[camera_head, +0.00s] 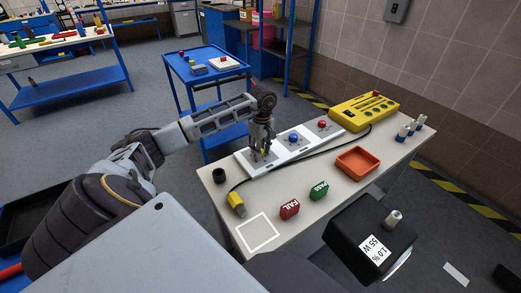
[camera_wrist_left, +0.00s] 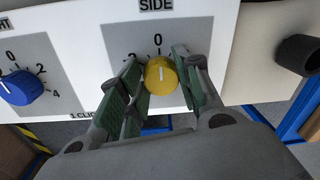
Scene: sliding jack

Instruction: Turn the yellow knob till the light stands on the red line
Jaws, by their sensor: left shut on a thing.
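The yellow knob (camera_wrist_left: 161,76) is on a white panel (camera_wrist_left: 200,30) labelled SIDE in the left wrist view. Its white pointer line points nearly straight up, about toward the 0 of the scale. My left gripper (camera_wrist_left: 158,88) has its green-padded fingers on both sides of the knob and is shut on it. In the head view my left gripper (camera_head: 261,150) is at the near left end of the long white panel and mostly hides the knob. I cannot make out a light or a red line in either view. My right gripper is not in view.
A blue knob (camera_head: 294,138) and a red knob (camera_head: 322,125) are farther along the panel. A yellow box (camera_head: 363,108), an orange tray (camera_head: 357,161), a red FAIL block (camera_head: 289,209) and a green PASS block (camera_head: 318,190) are on the table. A black labelled box (camera_head: 365,232) is at the lower right.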

